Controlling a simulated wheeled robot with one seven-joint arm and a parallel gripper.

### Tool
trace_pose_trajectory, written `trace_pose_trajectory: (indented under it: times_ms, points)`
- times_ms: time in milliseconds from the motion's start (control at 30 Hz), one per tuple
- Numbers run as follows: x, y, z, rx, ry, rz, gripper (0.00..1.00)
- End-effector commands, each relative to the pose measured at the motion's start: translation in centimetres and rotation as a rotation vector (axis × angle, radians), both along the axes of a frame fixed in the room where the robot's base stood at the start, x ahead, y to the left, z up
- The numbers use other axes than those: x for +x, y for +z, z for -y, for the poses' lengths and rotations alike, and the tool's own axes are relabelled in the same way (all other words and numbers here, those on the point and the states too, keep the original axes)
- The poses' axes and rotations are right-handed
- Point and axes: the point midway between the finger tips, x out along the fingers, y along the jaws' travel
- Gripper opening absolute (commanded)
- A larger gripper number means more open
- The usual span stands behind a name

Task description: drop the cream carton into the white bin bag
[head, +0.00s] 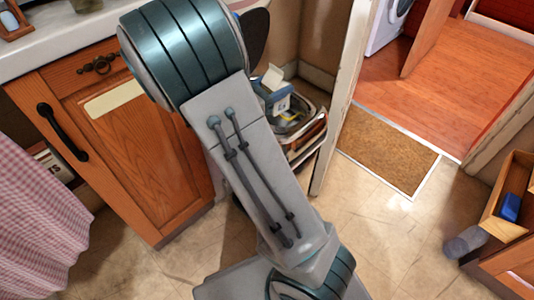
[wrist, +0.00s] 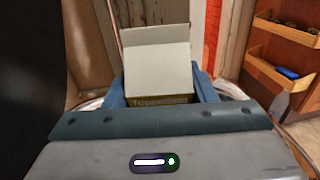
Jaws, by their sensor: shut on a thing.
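The cream carton (wrist: 157,66) has its flap standing up and a yellowish printed band low on its side. My gripper (wrist: 160,88) is shut on it, with a blue finger on each side. In the head view the carton (head: 273,76) and the blue fingers show just past my arm, over or in the bin area. The white bin bag (wrist: 91,104) shows as a pale rim on both sides below the gripper in the wrist view. In the head view its opening (head: 312,121) is partly hidden by my arm. I cannot tell the carton's exact height above it.
A wooden cabinet (head: 150,165) with a counter stands at the left. A white door frame (head: 343,90) rises right beside the bin. A brown doormat (head: 388,155) lies in the doorway. A wooden shelf unit (head: 507,210) stands at the right. The tiled floor between is mostly clear.

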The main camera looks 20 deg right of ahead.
Motion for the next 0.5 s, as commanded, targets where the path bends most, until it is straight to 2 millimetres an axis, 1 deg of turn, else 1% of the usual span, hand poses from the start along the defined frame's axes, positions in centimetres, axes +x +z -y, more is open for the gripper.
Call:
trace_pose_trajectory:
  times_ms: [200, 233, 267, 300, 500]
  points:
    - [0.01, 0.09, 0.00, -0.001, 0.000, 0.001, 0.19]
    - [0.01, 0.10, 0.00, -0.001, 0.000, 0.001, 0.56]
    - [0.01, 0.09, 0.00, -0.001, 0.000, 0.001, 0.65]
    - [0.01, 0.09, 0.00, -0.001, 0.000, 0.001, 0.76]
    - [0.01, 0.06, 0.00, 0.000, 0.000, 0.000, 0.76]
